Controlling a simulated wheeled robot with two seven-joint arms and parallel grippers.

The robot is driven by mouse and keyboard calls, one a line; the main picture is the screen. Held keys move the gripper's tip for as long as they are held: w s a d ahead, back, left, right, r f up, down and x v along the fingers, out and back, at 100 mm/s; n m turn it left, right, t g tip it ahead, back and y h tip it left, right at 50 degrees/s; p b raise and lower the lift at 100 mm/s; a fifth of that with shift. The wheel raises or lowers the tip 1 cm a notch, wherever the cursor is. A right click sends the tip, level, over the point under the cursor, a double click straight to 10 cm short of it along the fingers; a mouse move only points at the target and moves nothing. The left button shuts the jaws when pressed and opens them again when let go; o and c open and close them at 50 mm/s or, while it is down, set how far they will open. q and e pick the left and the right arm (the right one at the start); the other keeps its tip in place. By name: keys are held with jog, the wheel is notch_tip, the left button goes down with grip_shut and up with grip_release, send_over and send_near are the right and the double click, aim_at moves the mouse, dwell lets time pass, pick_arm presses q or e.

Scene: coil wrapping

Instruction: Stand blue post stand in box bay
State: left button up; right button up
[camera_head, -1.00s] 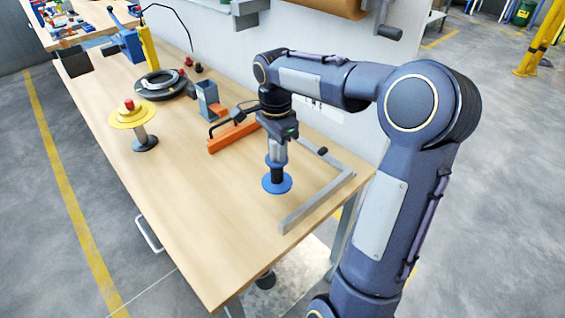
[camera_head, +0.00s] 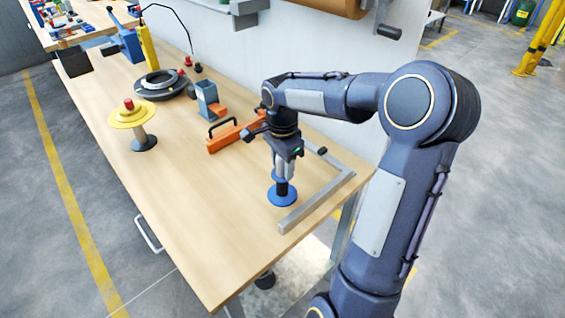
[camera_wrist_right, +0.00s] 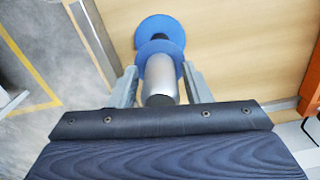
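The blue post stand (camera_head: 282,199) is upright on the table, its round blue base down, with a black section and a second blue disc above. Its silver post (camera_wrist_right: 160,80) shows in the right wrist view. My right gripper (camera_head: 284,172) is over the stand from above, with one finger on each side of the post. Slim gaps show between fingers and post in the wrist view, so it looks open. A grey L-shaped rail (camera_head: 318,202), perhaps the bay's edge, lies just right of the base, seemingly apart from it. My left gripper is not in view.
An orange bar with a black handle (camera_head: 228,138) and a grey-blue block (camera_head: 208,100) lie behind left. A yellow-disc post stand (camera_head: 143,138) and black rings (camera_head: 160,85) stand further left. The front middle of the table (camera_head: 215,220) is clear.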

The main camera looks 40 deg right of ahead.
jog(key=shift+o, duration=0.5)
jog(key=shift+r, duration=0.1)
jog(key=shift+r, duration=0.25)
notch_tip(320, 180, up, 11)
jog(key=shift+r+p, duration=0.15)
jog(key=shift+p, duration=0.15)
jog(key=shift+s+r, duration=0.1)
jog(key=shift+r, duration=0.15)
jog(key=s+a+f+n+t+y, duration=0.2)
jog(key=s+a+f+n, duration=0.2)
jog(key=s+a+n, duration=0.3)
jog(key=s+a+f+n+t+y, duration=0.1)
jog(key=s+a+f+n+t, duration=0.2)
jog(key=s+a+n, duration=0.5)
jog(key=s+f+n, duration=0.1)
jog(key=s+n, duration=0.1)
jog(key=s, duration=0.2)
jog(key=shift+a+t+y, duration=0.2)
jog(key=shift+t+y, duration=0.1)
jog(key=shift+y, duration=0.1)
jog(key=shift+s+r, duration=0.1)
